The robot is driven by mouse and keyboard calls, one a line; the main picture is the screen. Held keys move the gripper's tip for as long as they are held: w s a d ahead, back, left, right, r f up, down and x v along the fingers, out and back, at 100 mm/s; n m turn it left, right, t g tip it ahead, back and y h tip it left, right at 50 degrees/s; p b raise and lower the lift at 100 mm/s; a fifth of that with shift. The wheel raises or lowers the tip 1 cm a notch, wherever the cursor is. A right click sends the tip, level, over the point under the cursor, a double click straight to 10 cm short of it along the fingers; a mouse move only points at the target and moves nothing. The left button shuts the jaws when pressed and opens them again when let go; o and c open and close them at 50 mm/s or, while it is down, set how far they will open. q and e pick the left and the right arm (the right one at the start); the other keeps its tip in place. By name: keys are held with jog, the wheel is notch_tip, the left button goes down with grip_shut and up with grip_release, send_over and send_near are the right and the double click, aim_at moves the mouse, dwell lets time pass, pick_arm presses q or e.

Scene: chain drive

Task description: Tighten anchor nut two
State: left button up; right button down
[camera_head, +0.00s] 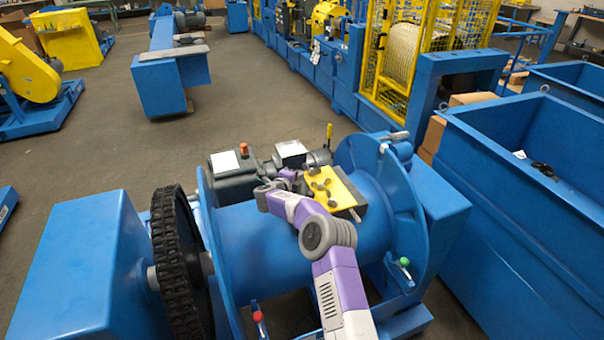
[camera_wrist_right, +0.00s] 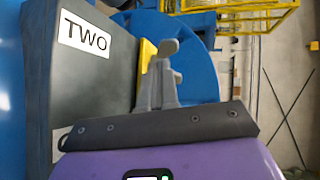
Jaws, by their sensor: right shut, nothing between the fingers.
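A dark block with a yellow top plate (camera_head: 345,193) sits on top of the blue drum in the head view. Several dark knob-like nuts stand on the plate; I cannot tell which is number two there. In the right wrist view a dark grey block face (camera_wrist_right: 95,95) with a white label reading TWO (camera_wrist_right: 84,36) fills the left, with a strip of the yellow plate (camera_wrist_right: 147,58) behind. My right gripper (camera_head: 289,174) is at the left edge of the plate. Its grey fingers (camera_wrist_right: 160,75) are shut and empty, beside the labelled block. A grey lobed piece near the fingertips may be a nut. My left gripper is not in view.
The blue drum (camera_head: 262,240) has wide flanges, with a black chain (camera_head: 172,265) on its left. A grey box (camera_head: 232,186) with a white label stands behind the drum. A blue bin (camera_head: 500,190) is at right.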

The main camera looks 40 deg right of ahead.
aim_at(306, 168)
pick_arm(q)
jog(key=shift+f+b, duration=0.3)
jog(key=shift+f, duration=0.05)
pick_arm(e)
jog(key=shift+w+d, duration=0.4)
jog(key=shift+d, duration=0.4)
jog(key=shift+w+d, duration=0.35)
jog(key=shift+d, duration=0.4)
